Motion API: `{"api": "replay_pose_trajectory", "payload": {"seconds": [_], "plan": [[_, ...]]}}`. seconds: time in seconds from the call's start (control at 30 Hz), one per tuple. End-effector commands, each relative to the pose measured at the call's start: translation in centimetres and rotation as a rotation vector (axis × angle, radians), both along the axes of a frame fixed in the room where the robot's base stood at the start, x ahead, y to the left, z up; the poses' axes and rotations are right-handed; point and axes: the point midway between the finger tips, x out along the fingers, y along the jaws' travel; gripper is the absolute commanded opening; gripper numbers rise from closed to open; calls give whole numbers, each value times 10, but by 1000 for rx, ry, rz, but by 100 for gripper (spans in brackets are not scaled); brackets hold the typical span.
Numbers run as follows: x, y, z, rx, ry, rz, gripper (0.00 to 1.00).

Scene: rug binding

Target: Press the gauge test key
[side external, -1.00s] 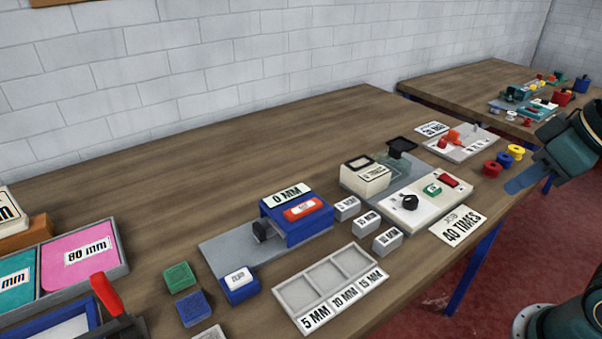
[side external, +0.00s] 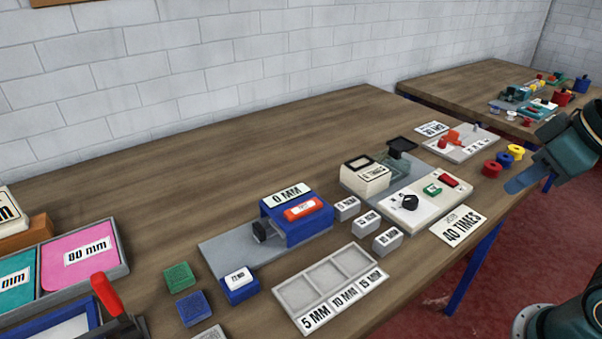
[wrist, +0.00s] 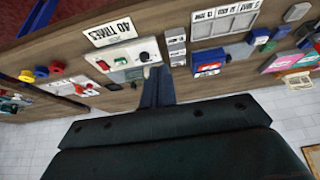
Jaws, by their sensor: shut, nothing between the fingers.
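The gauge is a blue block (side external: 290,226) on a grey plate, with a black knob at its left and a "0 MM" sign (side external: 287,195) on top. A red key-like bar (side external: 303,210) with a small white label lies on its sloped face. A small blue block with a white labelled top (side external: 239,278) stands in front; its text is too small to read. My gripper (side external: 514,187) is at the far right, well away from the gauge. In the wrist view its blue fingers (wrist: 156,76) are together and empty, and the gauge (wrist: 208,62) is to their right.
A white counter panel (side external: 420,205) with a black knob and green and red keys stands between gauge and gripper. Grey blocks (side external: 367,222) and a three-section tray (side external: 328,285) are near the gauge. Red, blue and yellow spools (side external: 507,160) are close to my gripper.

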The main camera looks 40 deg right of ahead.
Motion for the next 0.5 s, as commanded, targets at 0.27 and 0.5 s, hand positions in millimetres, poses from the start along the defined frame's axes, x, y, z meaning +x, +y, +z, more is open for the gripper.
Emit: {"api": "replay_pose_trajectory", "payload": {"seconds": [0.27,0.5], "plan": [[5,1,1,-6,-4,15,0],[31,5,6,-32,-24,78,0]]}}
